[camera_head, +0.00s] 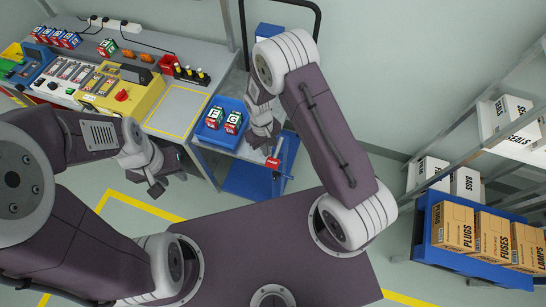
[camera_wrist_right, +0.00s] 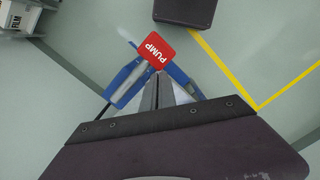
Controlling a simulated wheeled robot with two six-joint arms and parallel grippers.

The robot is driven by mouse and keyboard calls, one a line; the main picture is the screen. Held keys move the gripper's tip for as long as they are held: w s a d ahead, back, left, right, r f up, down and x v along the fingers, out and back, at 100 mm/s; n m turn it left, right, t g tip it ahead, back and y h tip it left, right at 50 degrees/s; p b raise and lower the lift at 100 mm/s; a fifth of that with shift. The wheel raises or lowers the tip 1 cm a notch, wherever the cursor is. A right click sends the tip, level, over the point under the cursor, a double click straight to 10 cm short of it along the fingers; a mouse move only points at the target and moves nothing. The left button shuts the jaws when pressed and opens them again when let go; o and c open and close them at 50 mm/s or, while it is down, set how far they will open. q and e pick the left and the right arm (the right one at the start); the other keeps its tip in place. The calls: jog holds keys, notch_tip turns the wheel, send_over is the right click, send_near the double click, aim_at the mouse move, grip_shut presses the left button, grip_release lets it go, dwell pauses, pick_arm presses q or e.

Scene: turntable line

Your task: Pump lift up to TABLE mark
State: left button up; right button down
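A red PUMP tag (camera_head: 271,162) sits on a lever beside a low blue lift frame (camera_head: 247,181) below the bench's right end. In the right wrist view the red PUMP tag (camera_wrist_right: 155,49) is just beyond my right fingertips, with the blue frame (camera_wrist_right: 125,80) behind. My right gripper (camera_head: 268,142) is over the lever; in the wrist view its fingers (camera_wrist_right: 158,88) look shut together. I cannot tell whether they touch the lever. My left gripper (camera_head: 156,188) hangs in front of the bench, away from the lift; its opening is unclear. No TABLE mark is readable.
A blue tray (camera_head: 239,141) with two lettered boxes is by the bench's right end. The bench (camera_head: 190,62) holds a yellow station and several bins. A shelf of cartons (camera_head: 452,226) stands at right. Yellow lines (camera_head: 140,205) mark the floor.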

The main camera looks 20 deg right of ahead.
jog(key=shift+w, duration=0.1)
jog(key=b, duration=0.2)
send_near(270, 158)
jog(key=w+r, duration=0.2)
jog(key=shift+a, duration=0.45)
jog(key=shift+f, duration=0.1)
jog(key=s+p, duration=0.1)
jog(key=p, duration=0.2)
jog(key=s+d+r+p, duration=0.1)
jog(key=s+p, duration=0.1)
jog(key=p, duration=0.2)
jog(key=shift+d+r, duration=0.1)
jog(key=shift+r, duration=0.05)
